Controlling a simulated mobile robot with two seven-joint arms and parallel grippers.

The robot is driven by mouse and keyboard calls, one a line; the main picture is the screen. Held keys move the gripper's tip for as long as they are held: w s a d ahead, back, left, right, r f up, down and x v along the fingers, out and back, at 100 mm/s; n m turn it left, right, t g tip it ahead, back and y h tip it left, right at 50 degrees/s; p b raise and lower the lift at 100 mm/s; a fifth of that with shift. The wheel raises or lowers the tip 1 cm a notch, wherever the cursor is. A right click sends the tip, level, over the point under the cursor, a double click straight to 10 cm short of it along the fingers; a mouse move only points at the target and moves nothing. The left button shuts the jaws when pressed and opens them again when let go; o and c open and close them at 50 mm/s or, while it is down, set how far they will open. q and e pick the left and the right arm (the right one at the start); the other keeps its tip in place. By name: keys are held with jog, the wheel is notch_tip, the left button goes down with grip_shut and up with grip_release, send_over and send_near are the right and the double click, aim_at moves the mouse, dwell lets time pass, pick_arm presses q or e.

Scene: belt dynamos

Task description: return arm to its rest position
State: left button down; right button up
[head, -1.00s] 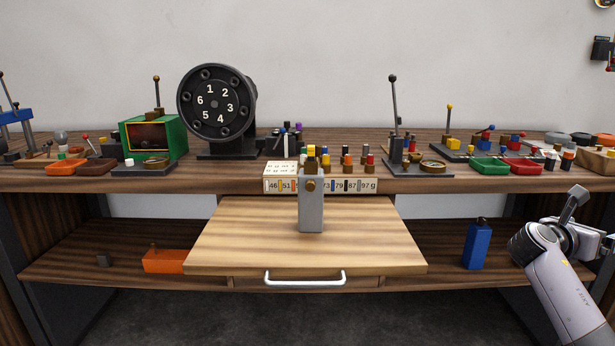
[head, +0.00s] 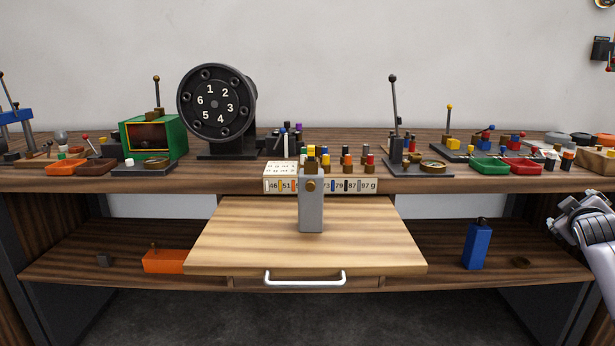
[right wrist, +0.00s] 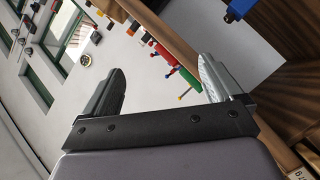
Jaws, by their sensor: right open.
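My right arm (head: 588,222) shows at the right edge of the head view, in front of the right end of the workbench. Its fingertips are outside the head view. In the right wrist view my right gripper (right wrist: 160,85) has its two fingers wide apart with nothing between them. That view is tilted, and the wall and bench lie beyond the fingers. My left gripper is not in view.
A pulled-out wooden board (head: 230,250) with a white handle (head: 305,278) juts forward, bearing a grey block (head: 312,205). A blue bottle-shaped block (head: 475,246) and an orange block (head: 165,262) are on the lower shelf. A numbered black dial (head: 215,104) stands on the bench top.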

jog(key=s+a+f+m+y, duration=0.1)
jog(key=s+a+f+y, duration=0.4)
jog(key=a+f, duration=0.75)
jog(key=s+a+f+y, duration=0.3)
jog(key=s+a+f, duration=0.5)
jog(key=a+f, duration=0.5)
jog(key=s+a+f+g+y, duration=0.1)
jog(key=s+a+f, duration=0.25)
jog(key=s, duration=0.45)
jog(key=s+a+f+g+y, duration=0.1)
jog(key=s+a+f, duration=0.1)
jog(key=s+a, duration=0.45)
jog(key=s+a+f+g+y, duration=0.1)
jog(key=s+a+f, duration=0.2)
jog(key=s, duration=0.7)
notch_tip(320, 180, up, 16)
jog(key=p, duration=1.8)
jog(key=shift+s+d+m, duration=0.3)
jog(key=shift+s+d, duration=0.1)
jog(key=shift+d, duration=0.05)
jog(key=shift+f, duration=0.1)
